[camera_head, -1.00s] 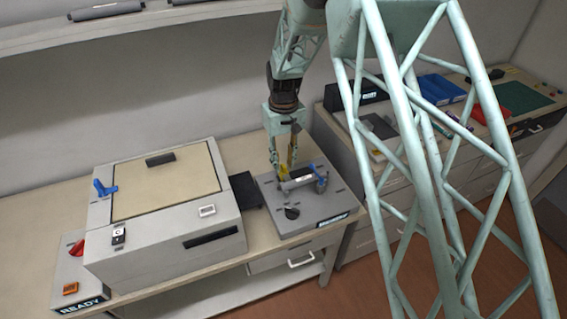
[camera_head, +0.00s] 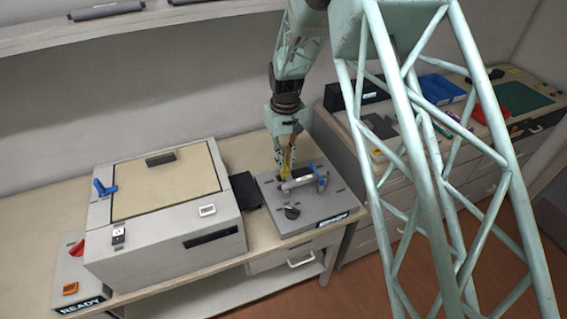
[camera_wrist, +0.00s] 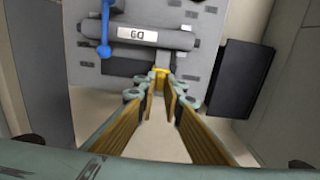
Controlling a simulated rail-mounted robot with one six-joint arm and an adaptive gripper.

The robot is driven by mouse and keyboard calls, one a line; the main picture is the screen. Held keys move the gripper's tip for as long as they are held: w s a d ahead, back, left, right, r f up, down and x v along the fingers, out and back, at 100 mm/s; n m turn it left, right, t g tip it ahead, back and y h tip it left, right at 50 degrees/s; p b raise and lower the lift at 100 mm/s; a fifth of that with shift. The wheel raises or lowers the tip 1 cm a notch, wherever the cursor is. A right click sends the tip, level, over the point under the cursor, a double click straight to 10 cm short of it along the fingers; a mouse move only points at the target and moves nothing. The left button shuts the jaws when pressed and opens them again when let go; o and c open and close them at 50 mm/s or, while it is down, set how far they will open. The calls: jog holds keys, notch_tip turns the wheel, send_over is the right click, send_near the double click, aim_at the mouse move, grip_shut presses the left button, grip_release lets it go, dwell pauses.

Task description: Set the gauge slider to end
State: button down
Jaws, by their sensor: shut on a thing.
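The gauge is a grey plate (camera_head: 320,209) on the bench, and it also shows in the wrist view (camera_wrist: 180,15). A grey cylinder with a white "GO" label (camera_wrist: 137,33) lies across it, with a blue lever (camera_wrist: 103,45) at one end. A small yellow slider (camera_wrist: 160,72) sits beside the cylinder. My gripper (camera_wrist: 162,84) points down at the back of the gauge, its fingertips closed about the yellow slider. The fingers partly hide the slider. In the head view my gripper (camera_head: 285,170) stands behind the cylinder.
A large grey box (camera_head: 165,215) with a beige lid stands left of the gauge. A black tray (camera_head: 245,190) lies between them. A dark knob (camera_head: 292,212) sits on the plate's front. Another bench with blue and red bins (camera_head: 440,88) is at the right.

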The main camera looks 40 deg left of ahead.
jog(key=w+d, duration=0.1)
jog(key=w, duration=0.1)
jog(key=w+d, duration=0.2)
jog(key=w, duration=0.1)
jog(key=w+d, duration=0.1)
jog(key=w, duration=0.2)
jog(key=shift+w+d+b, duration=0.2)
jog(key=shift+d+b, duration=0.1)
jog(key=shift+d, duration=0.1)
jog(key=c, duration=2.7)
grip_release()
jog(key=shift+w+d, duration=0.15)
jog(key=shift+d, duration=0.05)
jog(key=shift+a, duration=0.1)
jog(key=shift+r, duration=0.1)
jog(key=shift+r, duration=5.95)
